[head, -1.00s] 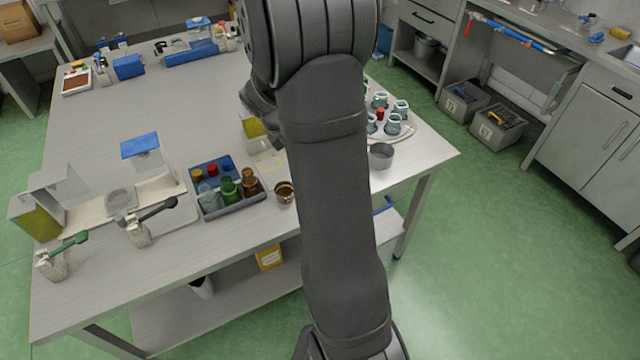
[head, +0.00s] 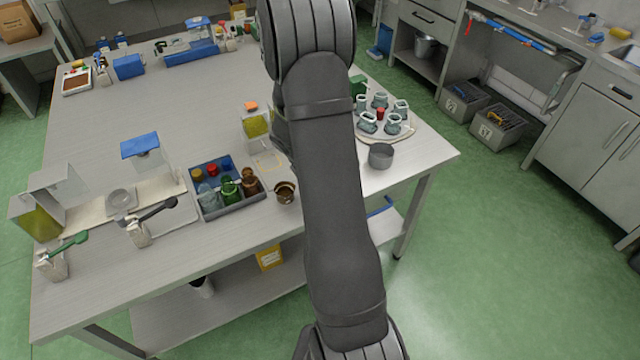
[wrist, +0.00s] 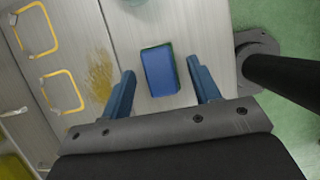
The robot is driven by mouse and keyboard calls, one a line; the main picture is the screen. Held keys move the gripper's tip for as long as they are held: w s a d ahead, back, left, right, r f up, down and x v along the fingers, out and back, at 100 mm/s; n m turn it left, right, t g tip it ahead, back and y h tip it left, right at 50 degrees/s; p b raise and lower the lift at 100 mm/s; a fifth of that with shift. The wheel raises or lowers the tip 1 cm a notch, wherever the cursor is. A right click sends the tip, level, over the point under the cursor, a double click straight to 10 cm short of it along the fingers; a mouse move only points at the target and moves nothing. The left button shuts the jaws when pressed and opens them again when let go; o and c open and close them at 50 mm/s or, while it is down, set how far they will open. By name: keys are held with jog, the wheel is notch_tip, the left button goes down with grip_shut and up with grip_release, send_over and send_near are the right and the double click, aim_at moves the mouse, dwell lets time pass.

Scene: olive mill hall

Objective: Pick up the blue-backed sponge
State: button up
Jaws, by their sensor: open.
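The blue-backed sponge (wrist: 161,72) lies on the pale table in the wrist view, blue side up, with a thin green edge showing. My gripper (wrist: 160,68) is open, with one blue finger on each side of the sponge. Gaps show between the sponge and both fingers. I cannot tell how far the fingertips are above the table. In the head view I cannot make out the sponge or the fingers; my arm covers part of the table there.
A yellowish smear (wrist: 101,74) and yellow outlines (wrist: 62,92) mark the table left of the sponge. On the table (head: 110,270) stand a grey bottle crate (head: 232,207), a brown cup (head: 285,192), a metal cup (head: 381,156) and a round tray of glasses (head: 415,128).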

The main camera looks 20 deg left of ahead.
jog(key=c, duration=1.1)
jog(key=shift+o, duration=0.2)
jog(key=shift+r, duration=0.1)
jog(key=shift+r, duration=0.5)
notch_tip(320, 180, up, 3)
jog(key=shift+f, duration=0.1)
jog(key=s+d+r, duration=0.1)
jog(key=d+r, duration=0.6)
jog(key=d, duration=0.4)
jog(key=shift+s+d, duration=0.3)
jog(key=shift+s, duration=0.1)
